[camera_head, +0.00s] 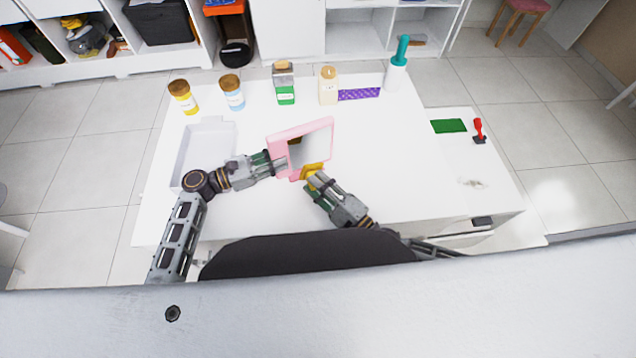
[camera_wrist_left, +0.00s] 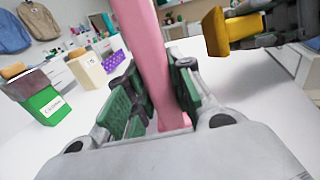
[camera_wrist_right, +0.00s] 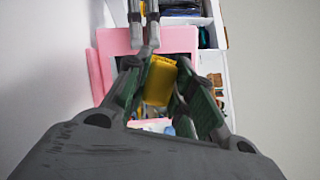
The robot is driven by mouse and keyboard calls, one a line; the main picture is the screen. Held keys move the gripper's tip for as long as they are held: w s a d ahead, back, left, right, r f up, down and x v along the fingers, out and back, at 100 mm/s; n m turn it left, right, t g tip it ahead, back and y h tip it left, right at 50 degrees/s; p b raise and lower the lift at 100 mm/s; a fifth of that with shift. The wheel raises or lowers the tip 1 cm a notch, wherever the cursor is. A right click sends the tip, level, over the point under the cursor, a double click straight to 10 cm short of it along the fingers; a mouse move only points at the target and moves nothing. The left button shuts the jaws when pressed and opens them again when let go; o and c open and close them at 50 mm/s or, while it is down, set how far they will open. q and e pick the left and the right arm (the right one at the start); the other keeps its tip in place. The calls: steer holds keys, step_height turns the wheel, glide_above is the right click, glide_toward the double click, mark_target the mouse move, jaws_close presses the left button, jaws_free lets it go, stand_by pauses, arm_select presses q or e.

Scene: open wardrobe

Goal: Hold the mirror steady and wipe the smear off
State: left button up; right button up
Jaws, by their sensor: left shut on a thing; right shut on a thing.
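The pink-framed mirror (camera_head: 308,146) stands tilted near the middle of the white table. My left gripper (camera_head: 278,162) is shut on the left side of its frame; in the left wrist view the pink frame (camera_wrist_left: 155,60) runs between the green finger pads (camera_wrist_left: 152,98). My right gripper (camera_head: 316,180) is shut on a yellow sponge (camera_head: 313,170) at the mirror's lower edge. The sponge also shows in the right wrist view (camera_wrist_right: 160,82), in front of the mirror. I cannot tell whether the sponge touches the glass. No smear can be made out on the visible glass.
Several jars and bottles, such as a yellow-labelled jar (camera_head: 183,97) and a teal-topped bottle (camera_head: 397,65), line the table's back edge. A white tray (camera_head: 185,165) lies at left. A green pad (camera_head: 449,126) and a red-handled item (camera_head: 479,130) are at right.

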steer(key=shift+s, duration=0.15)
steer(key=s, duration=0.1)
steer(key=s+d, duration=0.1)
steer(key=shift+s, duration=0.35)
steer(key=shift+a, duration=0.1)
stand_by(0.4)
arm_select(q)
steer(key=o, duration=1)
arm_select(e)
steer(key=shift+s+f, duration=0.1)
arm_select(q)
steer(key=o, duration=0.5)
